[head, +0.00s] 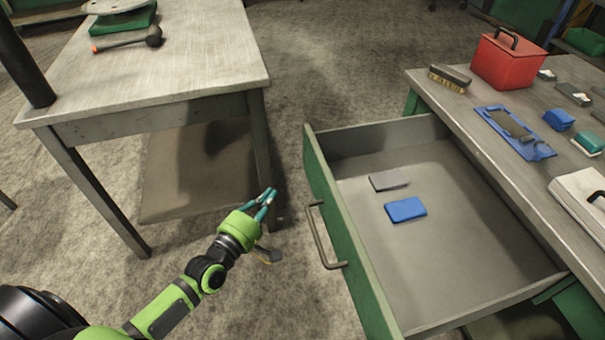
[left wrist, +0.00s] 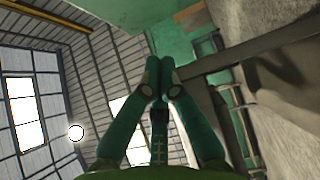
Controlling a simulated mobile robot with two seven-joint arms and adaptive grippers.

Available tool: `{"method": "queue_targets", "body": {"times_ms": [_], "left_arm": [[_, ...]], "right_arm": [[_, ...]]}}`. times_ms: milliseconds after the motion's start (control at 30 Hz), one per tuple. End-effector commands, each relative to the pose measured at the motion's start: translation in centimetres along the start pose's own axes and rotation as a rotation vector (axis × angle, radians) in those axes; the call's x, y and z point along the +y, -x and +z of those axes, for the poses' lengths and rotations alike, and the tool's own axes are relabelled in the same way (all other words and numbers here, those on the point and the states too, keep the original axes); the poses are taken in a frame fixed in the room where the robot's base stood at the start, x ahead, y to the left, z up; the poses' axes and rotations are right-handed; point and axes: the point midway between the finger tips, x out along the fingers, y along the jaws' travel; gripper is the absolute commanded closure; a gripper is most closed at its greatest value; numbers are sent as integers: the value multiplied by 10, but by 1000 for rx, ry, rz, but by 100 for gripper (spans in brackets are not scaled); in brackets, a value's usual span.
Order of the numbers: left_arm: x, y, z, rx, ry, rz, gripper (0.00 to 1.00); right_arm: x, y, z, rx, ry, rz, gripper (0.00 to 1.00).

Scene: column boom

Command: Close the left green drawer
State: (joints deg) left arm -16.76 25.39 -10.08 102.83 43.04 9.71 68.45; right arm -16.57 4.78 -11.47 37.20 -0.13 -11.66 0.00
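The green drawer (head: 345,240) is pulled far out from the workbench on the right in the head view. It has a green front with a metal bar handle (head: 322,238). A grey block (head: 389,179) and a blue block (head: 406,209) lie inside it. My left gripper (head: 270,195) is to the left of the drawer front, apart from the handle, and holds nothing. Its teal fingers lie close together in the head view, and their tips appear to meet in the left wrist view (left wrist: 160,75). My right gripper is not in view.
The workbench top (head: 450,120) carries a red box (head: 507,62), a brush (head: 449,78), a blue tray (head: 540,150) and several small items. A grey table (head: 205,60) with a hammer (head: 140,39) stands at the left. Bare floor (head: 290,120) lies between table and drawer.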

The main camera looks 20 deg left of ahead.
Motion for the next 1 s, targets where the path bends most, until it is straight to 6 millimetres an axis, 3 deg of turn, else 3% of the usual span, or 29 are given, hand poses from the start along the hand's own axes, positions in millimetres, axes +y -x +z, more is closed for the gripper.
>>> {"method": "queue_targets", "body": {"times_ms": [167,333,400,633,1000], "left_arm": [[1,-41,-1,1,-1,3,100],[0,-75,0,1,-4,2,100],[1,-83,10,0,3,0,100],[0,-98,25,1,-3,-2,100],[-1,-101,28,0,-4,-2,100]], "right_arm": [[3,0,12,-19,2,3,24],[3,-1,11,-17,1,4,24],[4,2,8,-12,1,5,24],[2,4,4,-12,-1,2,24],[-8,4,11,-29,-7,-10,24]]}}
